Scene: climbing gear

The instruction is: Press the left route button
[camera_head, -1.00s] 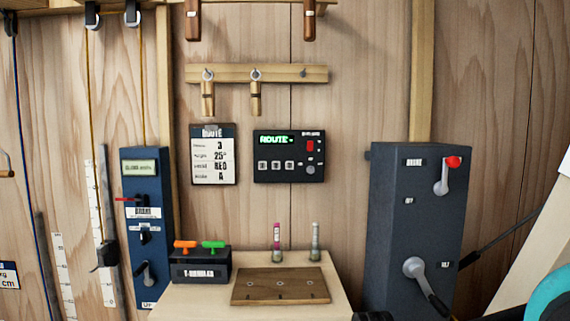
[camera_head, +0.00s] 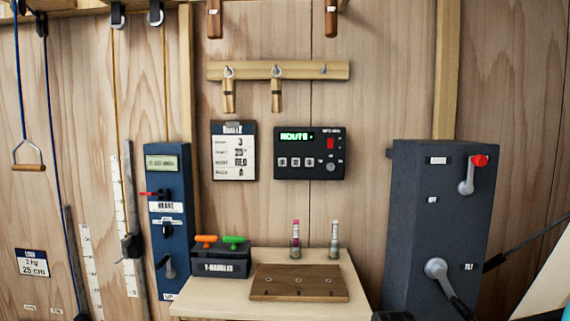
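The black route panel (camera_head: 309,153) is fixed to the wooden wall near the middle of the view. It has a green lit display reading "ROUTE" (camera_head: 295,136). Below the display is a row of three pale square buttons; the left route button (camera_head: 283,162) is the one furthest left. A red switch (camera_head: 331,143) and a round knob (camera_head: 331,167) are on the panel's right side. My gripper is not in view, and nothing covers the panel.
A route card (camera_head: 234,151) hangs left of the panel. Below stands a small table (camera_head: 205,298) with a wooden board (camera_head: 299,283), two vials and a T-handle box (camera_head: 220,262). A blue control box (camera_head: 168,222) is at left, a large dark box (camera_head: 436,225) at right.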

